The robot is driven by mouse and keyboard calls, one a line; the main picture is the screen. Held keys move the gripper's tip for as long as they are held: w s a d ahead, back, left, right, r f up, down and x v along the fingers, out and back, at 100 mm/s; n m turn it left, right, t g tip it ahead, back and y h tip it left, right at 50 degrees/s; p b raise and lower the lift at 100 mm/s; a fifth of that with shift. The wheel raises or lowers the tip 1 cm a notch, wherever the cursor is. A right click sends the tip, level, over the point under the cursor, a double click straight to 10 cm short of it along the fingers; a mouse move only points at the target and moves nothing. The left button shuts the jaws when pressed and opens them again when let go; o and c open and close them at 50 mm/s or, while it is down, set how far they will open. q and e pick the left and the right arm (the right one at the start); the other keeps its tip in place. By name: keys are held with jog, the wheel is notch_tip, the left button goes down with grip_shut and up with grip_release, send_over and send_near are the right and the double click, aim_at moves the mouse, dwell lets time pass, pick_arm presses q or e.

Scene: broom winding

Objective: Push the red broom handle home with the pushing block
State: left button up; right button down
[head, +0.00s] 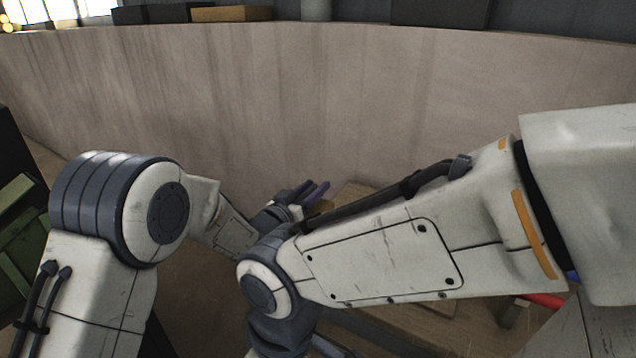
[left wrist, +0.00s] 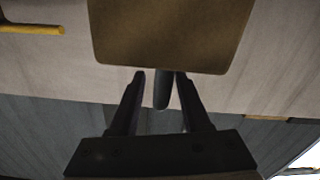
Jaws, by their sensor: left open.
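The red broom handle (head: 545,300) shows only as a short red stretch at the lower right in the head view, partly behind my right arm. My left gripper (head: 312,189) is open near the wooden bench's far left end. In the left wrist view its two fingers (left wrist: 163,76) stand apart, with a dark rounded peg (left wrist: 162,92) between them. A brown block-like piece with rounded corners (left wrist: 170,35) lies just beyond the fingertips; it looks like the pushing block, but I cannot be sure. My right gripper is out of view.
The wooden bench (head: 425,322) is mostly hidden under my right arm. A large pale curved wall (head: 300,100) stands behind, with boxes (head: 232,13) beyond its top edge. A green crate-like object (head: 18,235) stands at the far left.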

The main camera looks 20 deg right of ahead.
pick_arm(q)
jog(key=shift+x, duration=1.3)
jog(key=shift+a, duration=0.1)
grip_shut()
dwell(0.4)
